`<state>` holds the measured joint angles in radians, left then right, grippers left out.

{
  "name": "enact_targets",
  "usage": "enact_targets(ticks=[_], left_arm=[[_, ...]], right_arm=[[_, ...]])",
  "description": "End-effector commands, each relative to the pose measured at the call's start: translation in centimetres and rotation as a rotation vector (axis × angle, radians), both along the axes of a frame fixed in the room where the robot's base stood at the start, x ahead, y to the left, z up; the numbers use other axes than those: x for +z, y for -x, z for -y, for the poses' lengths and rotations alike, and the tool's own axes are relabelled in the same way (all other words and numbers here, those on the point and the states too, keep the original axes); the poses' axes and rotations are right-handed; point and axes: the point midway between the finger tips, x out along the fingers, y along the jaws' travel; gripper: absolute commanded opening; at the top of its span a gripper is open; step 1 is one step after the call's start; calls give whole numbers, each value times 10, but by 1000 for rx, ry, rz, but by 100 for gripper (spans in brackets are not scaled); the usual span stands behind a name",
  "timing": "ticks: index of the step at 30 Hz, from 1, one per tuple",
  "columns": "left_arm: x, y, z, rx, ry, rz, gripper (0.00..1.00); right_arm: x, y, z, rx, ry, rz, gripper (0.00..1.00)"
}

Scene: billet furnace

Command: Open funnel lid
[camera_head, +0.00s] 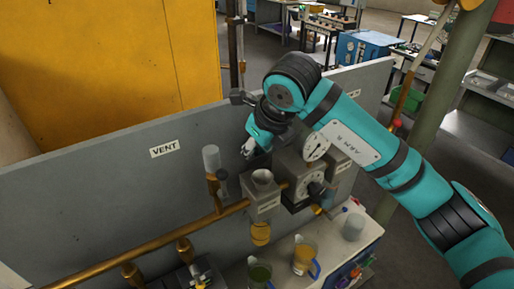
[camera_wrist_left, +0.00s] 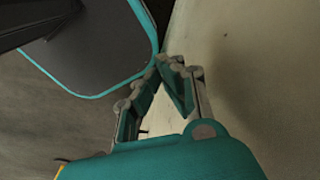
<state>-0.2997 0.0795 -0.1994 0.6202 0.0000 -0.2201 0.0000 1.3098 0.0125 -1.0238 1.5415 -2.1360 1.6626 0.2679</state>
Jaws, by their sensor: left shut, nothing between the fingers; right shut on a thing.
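The grey funnel (camera_head: 262,179) sits on top of a small labelled box in front of the grey panel in the head view. Its round top faces up; I cannot make out a lid clearly. My right gripper (camera_head: 248,149) reaches down from above, just above and left of the funnel. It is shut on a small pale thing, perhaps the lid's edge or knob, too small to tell. My left gripper (camera_wrist_left: 168,62) shows only in the left wrist view. It is shut and empty, with its fingertips together.
A grey panel (camera_head: 105,195) with a VENT label stands behind the funnel. A brass pipe (camera_head: 160,242), a clear cylinder (camera_head: 211,159) and a gauge (camera_head: 316,147) crowd the funnel. A green post (camera_head: 425,110) rises at right.

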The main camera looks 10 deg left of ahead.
Motion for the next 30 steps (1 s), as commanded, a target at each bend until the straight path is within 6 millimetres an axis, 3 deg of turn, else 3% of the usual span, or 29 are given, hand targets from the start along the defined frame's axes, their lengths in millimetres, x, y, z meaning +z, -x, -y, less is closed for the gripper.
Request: enact_targets(ticks=[22, 23, 30], left_arm=[[4, 0, 0, -1, 0, 0, 0], [4, 0, 0, -1, 0, 0, 0], [4, 0, 0, -1, 0, 0, 0]], right_arm=[[3, -6, -4, -4, 66, -63, 0], [3, -6, -4, -4, 66, -63, 14], [1, -5, -4, -2, 67, -66, 42]])
